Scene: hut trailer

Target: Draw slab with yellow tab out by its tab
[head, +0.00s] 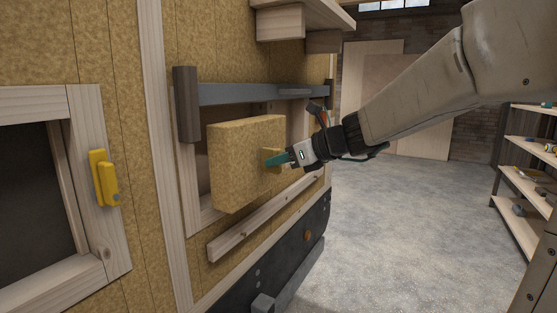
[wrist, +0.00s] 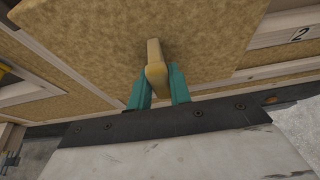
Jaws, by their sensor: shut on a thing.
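The slab (head: 240,165) is a thick, speckled tan block that stands out of a framed opening in the hut wall. Its yellow tab (head: 270,158) sits on its outer face. In the wrist view the tab (wrist: 155,68) stands between two green fingertips, with the slab's face (wrist: 140,30) filling the top. My gripper (head: 280,160) is shut on the tab. The gripper comes in from the right. How much of the slab is still inside the opening is hidden behind the slab itself.
A grey bar (head: 250,93) crosses above the slab, with a dark wood block (head: 187,105) at its left end. A wooden ledge (head: 265,217) runs below. A yellow latch (head: 104,178) sits by the left window. Shelves (head: 525,180) stand at right; the floor (head: 420,220) between is clear.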

